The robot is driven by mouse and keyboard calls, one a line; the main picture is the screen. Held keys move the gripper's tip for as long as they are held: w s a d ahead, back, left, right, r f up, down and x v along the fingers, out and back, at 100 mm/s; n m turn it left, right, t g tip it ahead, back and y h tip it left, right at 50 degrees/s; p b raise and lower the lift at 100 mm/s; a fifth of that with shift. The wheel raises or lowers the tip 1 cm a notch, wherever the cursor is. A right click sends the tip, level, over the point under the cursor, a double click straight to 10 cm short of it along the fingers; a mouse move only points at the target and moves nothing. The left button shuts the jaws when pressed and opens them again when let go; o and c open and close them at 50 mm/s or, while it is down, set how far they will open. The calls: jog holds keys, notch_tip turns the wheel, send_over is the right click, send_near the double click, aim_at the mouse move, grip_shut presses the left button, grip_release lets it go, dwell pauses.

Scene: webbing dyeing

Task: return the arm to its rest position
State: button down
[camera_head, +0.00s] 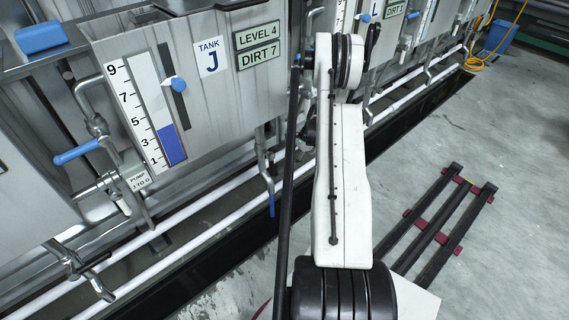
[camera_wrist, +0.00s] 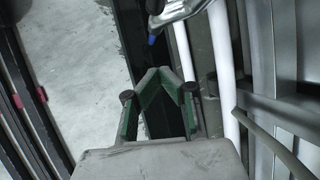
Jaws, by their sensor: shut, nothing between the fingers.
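My gripper (camera_wrist: 158,73) shows in the lower middle of the wrist view. Its two green-sided fingers meet at the tips, and nothing is between them. It hangs over the dark floor channel, beside a white pipe (camera_wrist: 223,70). In the head view, my white arm stands upright in the middle, in front of the tanks; the gripper cannot be made out there.
Tank J (camera_head: 190,85), with a level scale and a blue-handled slider, stands left of my arm. A blue-handled valve (camera_head: 78,152) juts out at its lower left. A dark rack (camera_head: 440,222) lies on the floor at right. Open grey floor (camera_head: 520,150) extends beyond.

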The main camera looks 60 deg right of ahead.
jog(key=s+d+p, duration=0.1)
jog(key=s+d, duration=0.2)
jog(key=d, duration=0.3)
jog(key=shift+d+r+p, duration=0.2)
jog(key=shift+d+p, duration=0.2)
